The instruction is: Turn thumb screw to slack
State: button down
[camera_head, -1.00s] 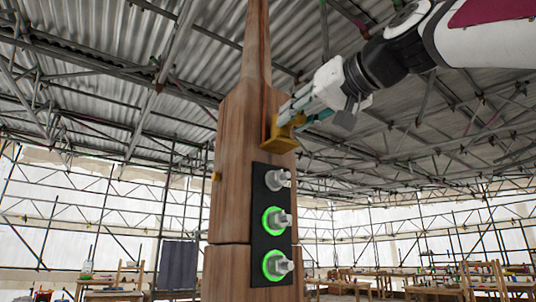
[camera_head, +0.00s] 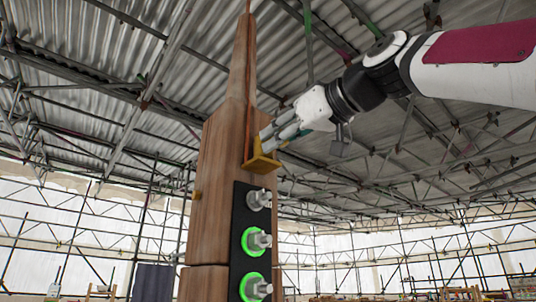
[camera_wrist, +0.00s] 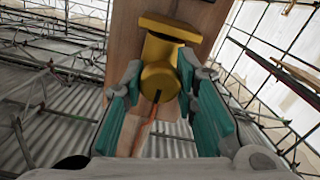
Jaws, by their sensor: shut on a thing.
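The gold thumb screw (camera_wrist: 160,80) shows in the wrist view as a rounded, slotted piece below a flat gold plate (camera_wrist: 170,27). My gripper (camera_wrist: 160,88) has its teal fingers on either side of it and is shut on it. In the head view the gold fitting (camera_head: 262,164) sits on the right face of the wooden spire (camera_head: 212,150), above a black plate (camera_head: 240,225). My gripper (camera_head: 268,148) reaches it from the upper right, and its fingers partly hide it. A thin orange-red line (camera_wrist: 143,135) runs from the fitting along the wood.
The black plate carries a bare bolt (camera_head: 259,199) and two bolts with lit green rings, one in the middle (camera_head: 258,240) and one below (camera_head: 255,288). Scaffold poles and a corrugated roof lie behind. The space right of the spire below my arm is open.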

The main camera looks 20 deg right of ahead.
jog(key=shift+f, duration=0.15)
jog(key=c, duration=1.3)
grip_release()
jog(key=shift+w, duration=0.1)
jog(key=shift+s+d, duration=0.15)
jog(key=shift+s, duration=0.3)
jog(key=v, duration=1.1)
